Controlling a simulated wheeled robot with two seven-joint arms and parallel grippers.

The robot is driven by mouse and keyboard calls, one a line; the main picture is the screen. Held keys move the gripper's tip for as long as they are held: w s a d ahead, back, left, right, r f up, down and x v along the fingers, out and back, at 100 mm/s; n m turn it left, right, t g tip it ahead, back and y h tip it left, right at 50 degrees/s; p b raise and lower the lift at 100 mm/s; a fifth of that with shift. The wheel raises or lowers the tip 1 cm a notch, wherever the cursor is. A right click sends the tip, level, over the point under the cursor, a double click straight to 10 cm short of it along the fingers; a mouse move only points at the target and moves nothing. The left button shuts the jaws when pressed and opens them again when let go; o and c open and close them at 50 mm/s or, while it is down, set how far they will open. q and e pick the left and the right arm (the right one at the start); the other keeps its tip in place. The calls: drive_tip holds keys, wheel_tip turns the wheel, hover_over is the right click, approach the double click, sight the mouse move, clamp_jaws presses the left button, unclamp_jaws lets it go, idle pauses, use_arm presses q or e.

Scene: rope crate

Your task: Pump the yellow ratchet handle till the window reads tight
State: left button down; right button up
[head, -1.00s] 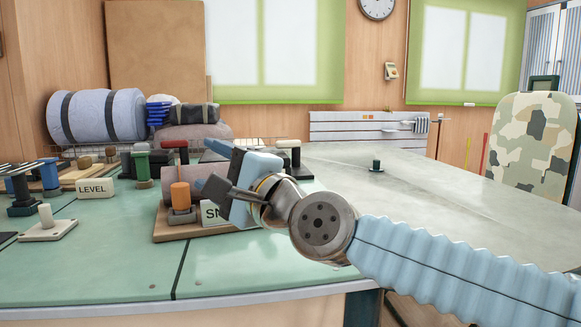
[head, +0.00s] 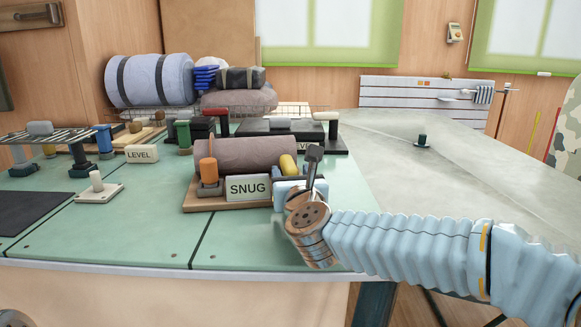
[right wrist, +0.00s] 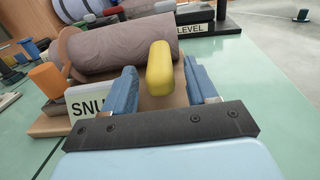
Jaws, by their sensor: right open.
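The yellow ratchet handle (head: 288,165) stands at the right end of a grey-brown roll (head: 240,153) on a wooden base (head: 205,207). A white window plate (head: 248,188) in front of the roll reads SNUG. My right gripper (head: 299,176) is at the handle. In the right wrist view the yellow handle (right wrist: 160,70) stands between the two blue fingers of the open gripper (right wrist: 162,88), with a gap visible on either side. An orange knob (head: 208,171) stands at the left of the base. My left gripper is not in view.
A plate reading LEVEL (head: 142,153) and a white peg stand (head: 97,186) are to the left. A black-based fixture (head: 325,145) stands behind the roll. The green tabletop in front is clear. The grey surface at right is mostly bare, with a small dark peg (head: 422,140).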

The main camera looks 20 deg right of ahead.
drive_tip(key=shift+w+d, duration=0.15)
drive_tip(key=shift+w, duration=1.25)
clamp_jaws()
